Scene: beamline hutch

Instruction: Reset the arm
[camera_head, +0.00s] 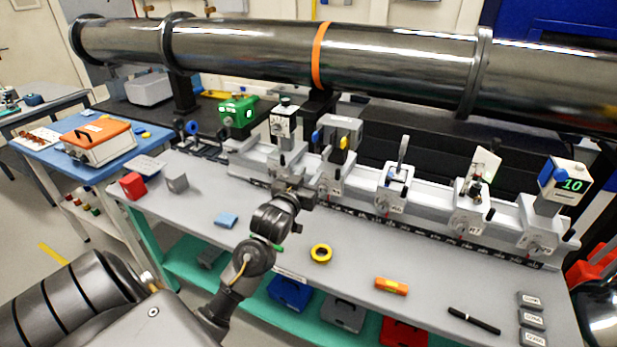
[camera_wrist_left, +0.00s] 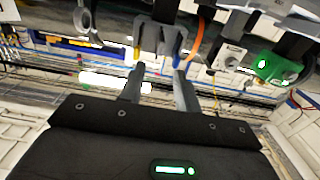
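My left arm comes in from the lower left in the head view, over the grey bench (camera_head: 270,240). Its left gripper (camera_head: 296,186) is at the front of the optical rail (camera_head: 365,205), by the second and third carriages from the left. In the left wrist view the two fingers (camera_wrist_left: 160,92) stand apart with nothing between them, so it is open and empty. A grey mount (camera_wrist_left: 163,38) shows beyond the fingertips; I cannot tell whether they touch anything. My right gripper is not in view.
A large dark pipe (camera_head: 250,50) crosses behind the rail. Yellow tape (camera_head: 321,253), an orange level (camera_head: 391,286), a black pen (camera_head: 474,320) and a blue cloth (camera_head: 227,220) lie on the bench.

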